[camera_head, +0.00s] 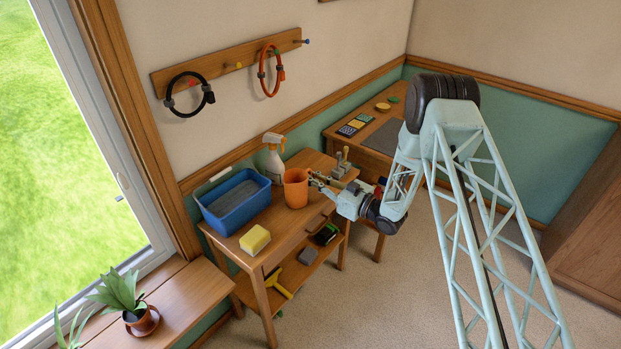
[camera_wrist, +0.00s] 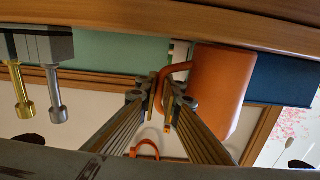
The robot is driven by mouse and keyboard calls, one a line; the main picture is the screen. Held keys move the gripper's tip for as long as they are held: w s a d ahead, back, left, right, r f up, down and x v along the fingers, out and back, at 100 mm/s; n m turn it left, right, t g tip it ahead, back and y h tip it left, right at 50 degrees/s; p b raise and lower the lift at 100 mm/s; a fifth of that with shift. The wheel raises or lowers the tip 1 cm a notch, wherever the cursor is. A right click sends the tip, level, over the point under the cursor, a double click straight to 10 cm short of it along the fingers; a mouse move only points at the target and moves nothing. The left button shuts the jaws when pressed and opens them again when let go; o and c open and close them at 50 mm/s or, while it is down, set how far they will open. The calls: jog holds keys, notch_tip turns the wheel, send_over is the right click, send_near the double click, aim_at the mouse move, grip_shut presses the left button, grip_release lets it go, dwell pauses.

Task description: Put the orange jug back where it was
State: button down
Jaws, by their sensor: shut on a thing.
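The orange jug (camera_head: 295,188) is upright at the small wooden table, between the blue tub and the clamp-like metal tools. I cannot tell whether its base touches the tabletop. My gripper (camera_head: 317,181) reaches it from the right. In the wrist view, which is upside down, the jug (camera_wrist: 222,88) fills the right of centre with its handle (camera_wrist: 172,72) turned toward my fingers. My gripper (camera_wrist: 162,97) is shut on the handle, one finger on each side of it.
The blue tub (camera_head: 233,207), a spray bottle (camera_head: 273,158) and a yellow sponge (camera_head: 255,239) stand on the wooden table (camera_head: 283,236). Metal tools (camera_head: 342,165) stand close to my gripper. A peg rail (camera_head: 226,63) with a black and an orange loop hangs above.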

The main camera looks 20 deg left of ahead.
jog(key=shift+f, duration=0.1)
jog(key=c, duration=2.8)
grip_release()
jog(key=shift+r, duration=0.2)
jog(key=shift+p+v, duration=0.65)
jog(key=shift+v, duration=5.35)
